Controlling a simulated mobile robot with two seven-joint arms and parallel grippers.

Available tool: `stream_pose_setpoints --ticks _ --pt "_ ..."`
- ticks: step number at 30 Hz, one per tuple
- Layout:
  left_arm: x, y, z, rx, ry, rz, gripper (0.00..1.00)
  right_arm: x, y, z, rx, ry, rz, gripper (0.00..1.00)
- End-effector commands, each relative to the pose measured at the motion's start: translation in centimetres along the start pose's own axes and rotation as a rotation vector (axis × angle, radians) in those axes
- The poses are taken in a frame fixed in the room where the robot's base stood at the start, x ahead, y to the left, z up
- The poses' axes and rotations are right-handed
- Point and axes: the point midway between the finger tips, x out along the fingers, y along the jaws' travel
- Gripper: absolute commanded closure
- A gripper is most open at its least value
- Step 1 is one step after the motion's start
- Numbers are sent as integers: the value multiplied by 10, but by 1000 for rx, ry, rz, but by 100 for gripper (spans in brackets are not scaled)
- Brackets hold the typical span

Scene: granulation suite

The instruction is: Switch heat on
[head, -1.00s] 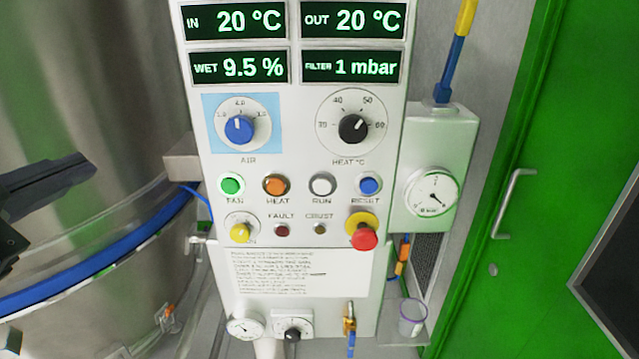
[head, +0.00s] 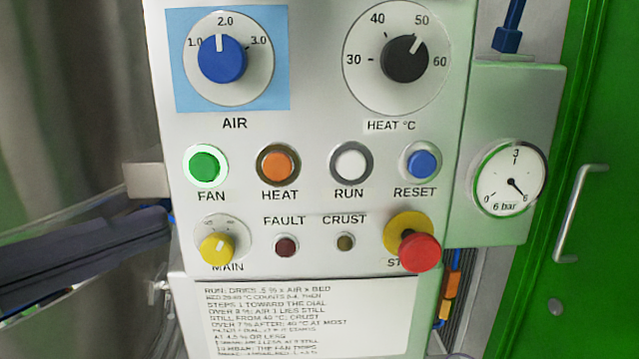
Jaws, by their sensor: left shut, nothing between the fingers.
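The orange HEAT button (head: 278,166) sits in a dark ring on the white control panel (head: 320,215), between the green FAN button (head: 205,165) and the white RUN button (head: 351,165). The black HEAT °C dial (head: 405,58) above points near 50. My left gripper (head: 165,226) is shut and empty at the left, its tip by the panel's left edge, left of the yellow MAIN knob (head: 216,247) and apart from the HEAT button. My right gripper is not in view.
The blue AIR dial (head: 221,60) points near 2.0. A blue RESET button (head: 422,163) and a red mushroom stop button (head: 419,252) are at the right. A pressure gauge (head: 509,178) and a green door (head: 600,260) lie beyond. The space before the panel's middle is clear.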

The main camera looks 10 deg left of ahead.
Motion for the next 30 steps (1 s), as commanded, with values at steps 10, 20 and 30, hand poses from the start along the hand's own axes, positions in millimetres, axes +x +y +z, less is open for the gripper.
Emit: stream_pose_setpoints --ticks 10,20,30 --pt "12 -4 1 -2 -4 -4 100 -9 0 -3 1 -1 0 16" --pt "70 -6 1 -4 -4 -6 100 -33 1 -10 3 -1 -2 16" --pt "119 0 20 -1 -4 -4 100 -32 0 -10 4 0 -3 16"
